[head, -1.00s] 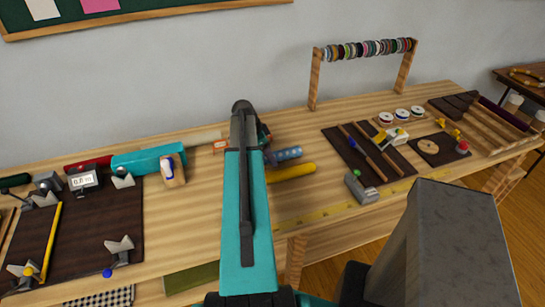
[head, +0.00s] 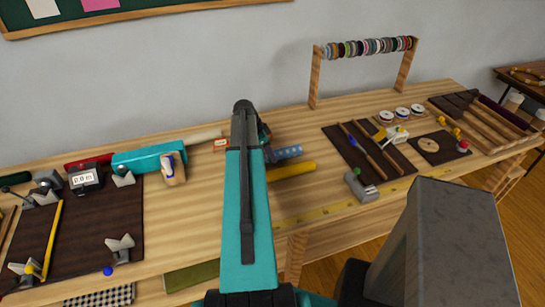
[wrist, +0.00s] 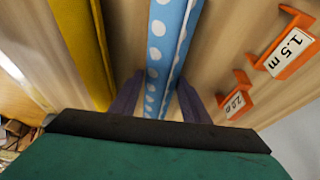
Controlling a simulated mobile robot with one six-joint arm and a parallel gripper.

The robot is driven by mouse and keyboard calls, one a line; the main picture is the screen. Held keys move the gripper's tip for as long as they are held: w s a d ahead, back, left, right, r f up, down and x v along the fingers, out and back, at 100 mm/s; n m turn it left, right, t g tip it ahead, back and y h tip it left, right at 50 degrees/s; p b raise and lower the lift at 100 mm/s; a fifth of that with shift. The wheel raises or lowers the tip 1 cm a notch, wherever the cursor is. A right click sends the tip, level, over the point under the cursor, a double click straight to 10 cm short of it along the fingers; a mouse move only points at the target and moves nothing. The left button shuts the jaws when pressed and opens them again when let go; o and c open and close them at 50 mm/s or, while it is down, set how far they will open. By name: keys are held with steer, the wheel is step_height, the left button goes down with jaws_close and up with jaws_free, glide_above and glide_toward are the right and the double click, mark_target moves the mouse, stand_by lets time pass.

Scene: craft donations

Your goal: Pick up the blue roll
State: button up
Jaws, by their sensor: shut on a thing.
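The blue roll (wrist: 167,50) is light blue with white dots. In the wrist view it runs lengthwise between the two purple fingers of my gripper (wrist: 158,102), which is shut on it. In the head view only the right end of the blue roll (head: 289,152) shows; my arm hides the rest and most of the gripper. I cannot tell whether the roll is clear of the wooden bench (head: 200,225).
A yellow roll (wrist: 80,45) lies close beside it, and also shows in the head view (head: 292,170). Orange length markers (wrist: 288,50) stand on the other side. A teal box (head: 150,158) is to the left. A dark mat with tools (head: 345,145) is to the right.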

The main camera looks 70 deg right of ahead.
steer(key=shift+r, duration=0.2)
steer(key=shift+r+b, duration=1.45)
steer(key=shift+r, duration=3.35)
